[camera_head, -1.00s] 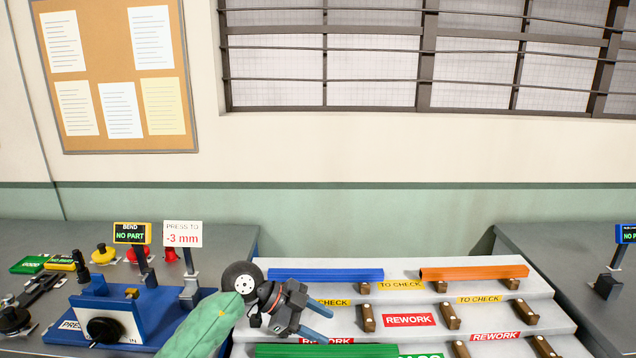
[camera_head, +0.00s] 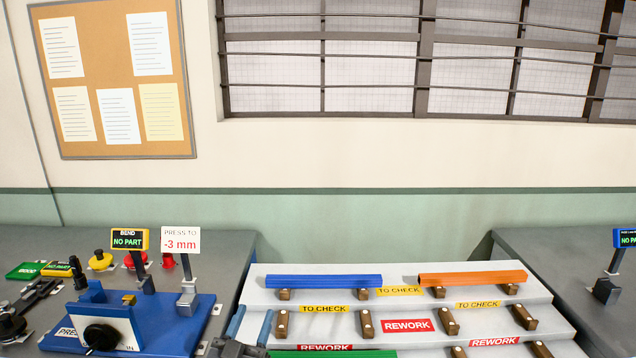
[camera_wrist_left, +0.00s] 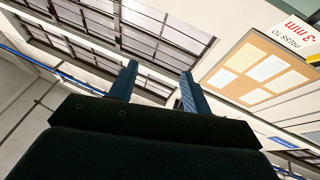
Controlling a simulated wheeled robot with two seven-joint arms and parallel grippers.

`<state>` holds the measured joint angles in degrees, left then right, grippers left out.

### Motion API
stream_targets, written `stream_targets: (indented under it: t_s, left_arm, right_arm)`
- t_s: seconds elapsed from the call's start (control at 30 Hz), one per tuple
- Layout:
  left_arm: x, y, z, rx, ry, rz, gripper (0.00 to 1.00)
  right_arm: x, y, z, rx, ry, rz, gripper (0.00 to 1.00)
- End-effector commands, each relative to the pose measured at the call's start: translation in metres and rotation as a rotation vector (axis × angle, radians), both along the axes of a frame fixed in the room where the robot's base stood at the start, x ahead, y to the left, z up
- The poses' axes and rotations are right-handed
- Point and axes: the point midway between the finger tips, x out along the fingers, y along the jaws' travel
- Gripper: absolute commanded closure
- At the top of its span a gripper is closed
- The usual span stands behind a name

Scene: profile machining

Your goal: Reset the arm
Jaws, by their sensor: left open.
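My left gripper (camera_head: 251,326) shows at the bottom of the head view, at the left front edge of the stepped rack (camera_head: 590,340). Its two blue fingers point up and stand apart, with nothing between them. In the left wrist view the same open fingers (camera_wrist_left: 158,85) point toward the window and wall. Most of my left arm is below the head view. My right gripper is in neither view.
A blue profile (camera_head: 323,281) and an orange profile (camera_head: 472,278) lie on the rack's top step. A green profile (camera_head: 330,354) lies lower. A blue press (camera_head: 178,322) with a "NO PART" display (camera_head: 130,239) stands left. Another bench (camera_head: 560,256) stands right.

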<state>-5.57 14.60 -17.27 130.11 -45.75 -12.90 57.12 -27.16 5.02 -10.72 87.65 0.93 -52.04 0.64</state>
Motion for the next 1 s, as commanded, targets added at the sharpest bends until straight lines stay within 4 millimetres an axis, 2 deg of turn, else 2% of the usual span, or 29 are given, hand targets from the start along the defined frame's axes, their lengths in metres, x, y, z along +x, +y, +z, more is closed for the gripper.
stream_targets:
  t_s: [0.1,0.27,0.37,0.5,0.6,0.7,1.0]
  left_arm:
    - [-0.012,0.032,-0.045,-0.010,0.193,0.148,0.51]
    - [-0.044,0.065,-0.113,0.028,0.490,0.289,0.51]
    - [-0.074,0.079,-0.156,0.074,0.695,0.336,0.51]
    - [-0.128,0.088,-0.211,0.156,0.982,0.339,0.51]
    - [-0.162,0.089,-0.236,0.211,1.137,0.310,0.51]
    - [-0.190,0.089,-0.253,0.255,1.253,0.275,0.51]
    - [-0.255,0.084,-0.280,0.354,1.487,0.155,0.51]
  right_arm:
    - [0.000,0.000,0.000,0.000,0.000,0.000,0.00]
    - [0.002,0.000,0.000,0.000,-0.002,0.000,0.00]
    - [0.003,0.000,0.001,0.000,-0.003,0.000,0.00]
    - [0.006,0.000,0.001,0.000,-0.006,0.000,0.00]
    - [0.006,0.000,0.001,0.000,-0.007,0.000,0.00]
    - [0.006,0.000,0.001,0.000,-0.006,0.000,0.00]
    - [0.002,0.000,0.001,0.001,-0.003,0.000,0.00]
